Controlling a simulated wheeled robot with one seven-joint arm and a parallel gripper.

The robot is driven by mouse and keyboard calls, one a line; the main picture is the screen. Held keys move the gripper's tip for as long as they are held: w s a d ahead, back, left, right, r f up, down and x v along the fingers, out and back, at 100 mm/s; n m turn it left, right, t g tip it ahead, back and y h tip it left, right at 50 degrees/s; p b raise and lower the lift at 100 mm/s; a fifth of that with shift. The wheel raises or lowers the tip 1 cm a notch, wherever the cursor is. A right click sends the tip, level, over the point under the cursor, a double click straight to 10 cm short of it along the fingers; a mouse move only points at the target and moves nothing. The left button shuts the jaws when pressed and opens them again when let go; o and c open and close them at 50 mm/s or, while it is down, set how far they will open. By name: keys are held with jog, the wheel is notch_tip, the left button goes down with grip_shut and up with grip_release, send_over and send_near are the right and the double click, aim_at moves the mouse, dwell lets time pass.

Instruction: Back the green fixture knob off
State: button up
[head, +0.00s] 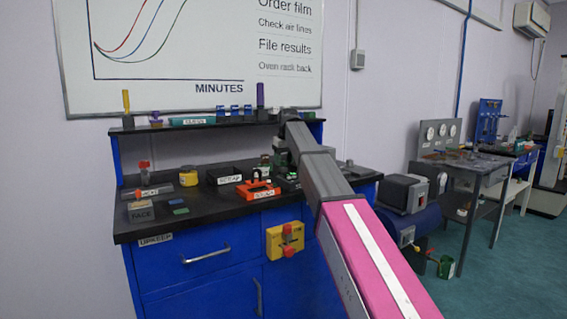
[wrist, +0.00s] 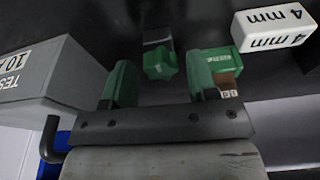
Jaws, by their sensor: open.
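In the wrist view, the green fixture knob (wrist: 160,64) is a lobed green piece on a dark and grey body, above the black bench top. My gripper (wrist: 160,78) is open, with one green finger to the left of the knob and one to the right. Gaps show on both sides of the knob, and the fingers do not visibly touch it. How far the fingertips reach along its depth I cannot tell. In the head view, my arm covers much of this spot, and I cannot make out the knob.
A white block marked 4 mm (wrist: 270,27) and a green block (wrist: 226,62) sit to the right in the wrist view. A grey labelled box (wrist: 55,78) stands close at left. In the head view, an orange-red tray (head: 256,194) lies left of my arm.

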jog(key=m+h, duration=0.1)
jog(key=m, duration=0.4)
jog(key=shift+a+m, duration=0.1)
jog(key=shift+m, duration=0.2)
jog(key=c, duration=0.8)
jog(key=n, duration=0.4)
jog(key=shift+y, duration=0.4)
jog(key=shift+n, duration=0.3)
jog(key=n, duration=0.4)
jog(key=shift+n+y, duration=0.3)
jog(key=shift+w+d, duration=0.1)
jog(key=shift+d, duration=0.1)
